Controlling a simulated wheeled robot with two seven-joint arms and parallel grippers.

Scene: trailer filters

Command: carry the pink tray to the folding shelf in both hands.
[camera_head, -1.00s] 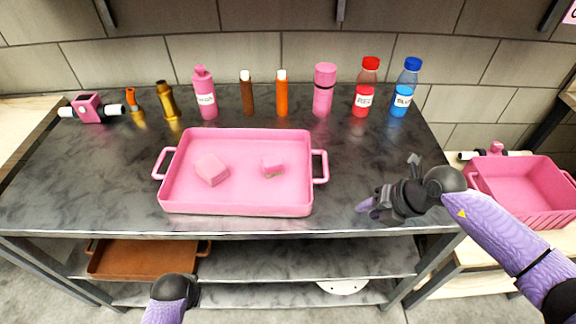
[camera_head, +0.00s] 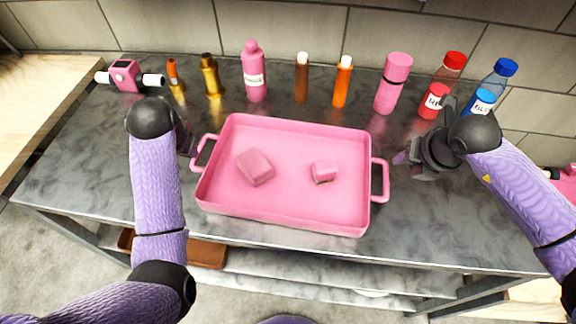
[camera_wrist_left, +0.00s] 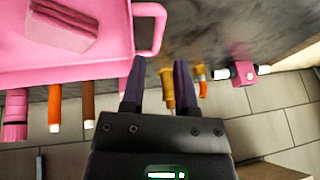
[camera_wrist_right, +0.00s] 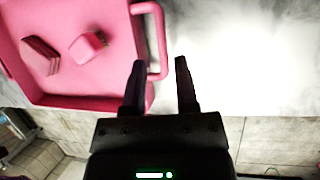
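The pink tray (camera_head: 290,212) lies flat on the dark marbled table, with two pink blocks (camera_head: 255,167) (camera_head: 325,171) inside. It has a loop handle at each end. My left gripper (camera_head: 192,145) is open and empty beside the left handle (camera_head: 203,150); the left wrist view shows this handle (camera_wrist_left: 160,30) just beyond the spread fingers. My right gripper (camera_head: 402,158) is open, a little right of the right handle (camera_head: 385,180). In the right wrist view, part of that handle (camera_wrist_right: 163,50) shows between the fingertips; contact is unclear. I cannot identify the folding shelf for sure.
Several bottles stand along the table's back, including a pink bottle (camera_head: 254,75), a red-capped bottle (camera_head: 442,85) close to my right gripper, and a blue-capped bottle (camera_head: 490,88). A brown tray (camera_head: 207,254) sits on the lower level. The table's front right is clear.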

